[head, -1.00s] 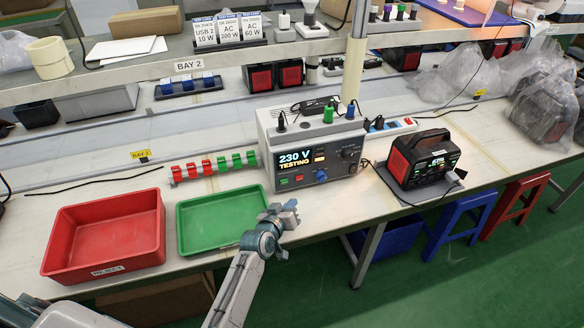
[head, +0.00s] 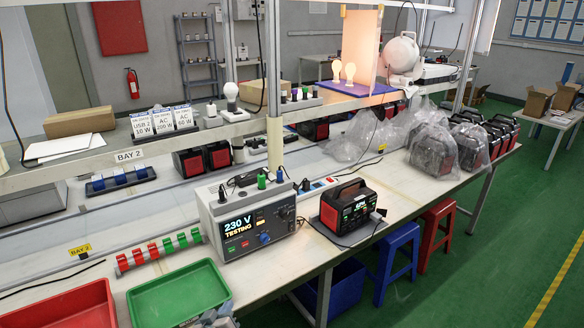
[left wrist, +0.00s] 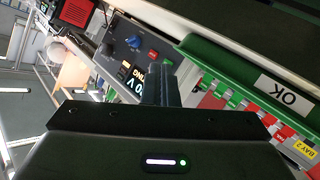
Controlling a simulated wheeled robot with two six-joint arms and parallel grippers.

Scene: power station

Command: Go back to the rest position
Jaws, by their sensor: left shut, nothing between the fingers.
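My left gripper (head: 218,320) shows only in part at the bottom edge of the head view, by the near right corner of the green tray (head: 165,317). In the left wrist view its two fingers (left wrist: 160,86) are together with nothing between them. Beyond them is the tester (left wrist: 133,45) with its lit display, and the green tray (left wrist: 225,62) with its OK label. My right gripper is in neither view.
The tester (head: 245,222) reads 230 V TESTING. A black and red power station (head: 350,212) stands on the bench to its right. A red tray (head: 75,310) is at lower left. Blue (head: 397,255) and red (head: 437,230) stools stand below the bench. Green floor is clear at right.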

